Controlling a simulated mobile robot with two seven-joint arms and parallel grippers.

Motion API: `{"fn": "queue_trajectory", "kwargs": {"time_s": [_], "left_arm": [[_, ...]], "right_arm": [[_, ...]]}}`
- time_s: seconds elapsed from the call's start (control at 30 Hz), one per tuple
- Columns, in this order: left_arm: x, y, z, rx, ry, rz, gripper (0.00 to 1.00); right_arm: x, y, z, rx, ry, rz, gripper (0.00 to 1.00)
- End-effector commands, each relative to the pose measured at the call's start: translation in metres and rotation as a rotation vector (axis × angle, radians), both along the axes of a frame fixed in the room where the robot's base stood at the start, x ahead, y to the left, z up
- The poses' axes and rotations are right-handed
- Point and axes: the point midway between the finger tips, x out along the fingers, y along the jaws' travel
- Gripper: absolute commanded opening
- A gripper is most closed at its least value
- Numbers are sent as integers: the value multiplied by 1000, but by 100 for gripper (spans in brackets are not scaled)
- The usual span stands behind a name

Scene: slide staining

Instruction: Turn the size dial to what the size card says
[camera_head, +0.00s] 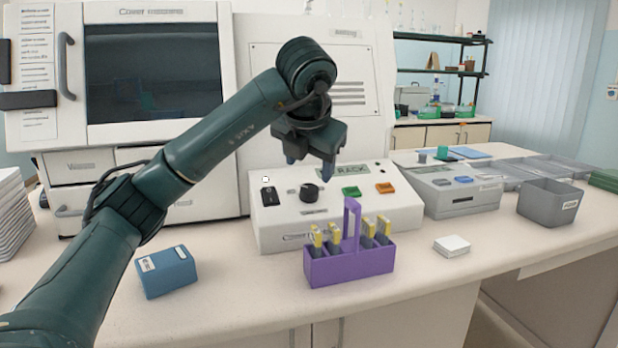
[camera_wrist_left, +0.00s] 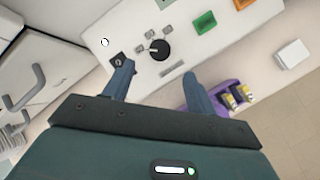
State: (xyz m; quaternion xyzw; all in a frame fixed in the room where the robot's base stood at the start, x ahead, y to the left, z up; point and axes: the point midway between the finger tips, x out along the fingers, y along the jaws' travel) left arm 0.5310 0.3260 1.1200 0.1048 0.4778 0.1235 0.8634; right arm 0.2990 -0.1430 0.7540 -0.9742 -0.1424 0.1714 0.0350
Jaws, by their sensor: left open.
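The size dial, a round black knob (camera_head: 309,192), sits on the sloped front panel of the white machine (camera_head: 270,222). It also shows in the left wrist view (camera_wrist_left: 159,49), with small grey labels around it. My left gripper (camera_head: 311,165) is open and empty, pointing down above the panel near the dial, apart from it. In the left wrist view its two fingers (camera_wrist_left: 155,80) are spread, with the dial beyond and between them. A display reading "RACK" (camera_head: 352,170) is on the panel. I cannot make out a size card for certain. My right gripper is not in view.
A purple rack (camera_head: 350,268) with several yellow-topped slides and an upright handle stands in front of the panel. A blue box (camera_head: 167,272) is at left, a small white block (camera_head: 451,245) at right. Green (camera_head: 351,191) and orange (camera_head: 385,188) buttons sit right of the dial.

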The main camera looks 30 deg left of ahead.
Motion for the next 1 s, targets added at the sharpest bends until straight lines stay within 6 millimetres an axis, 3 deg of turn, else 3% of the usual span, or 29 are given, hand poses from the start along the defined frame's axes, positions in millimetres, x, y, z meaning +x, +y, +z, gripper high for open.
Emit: {"fn": "queue_trajectory", "kwargs": {"time_s": [0.03, 0.1, 0.3, 1.0], "left_arm": [[-6, -3, 15, 2, -5, -2, 57], [-13, -7, 26, 4, -6, -1, 57], [-25, -15, 41, 1, -2, 0, 57], [-27, -16, 42, 0, 1, 0, 57]], "right_arm": [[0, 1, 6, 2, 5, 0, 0], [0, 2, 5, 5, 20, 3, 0], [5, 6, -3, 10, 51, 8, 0], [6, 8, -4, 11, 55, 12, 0]]}}
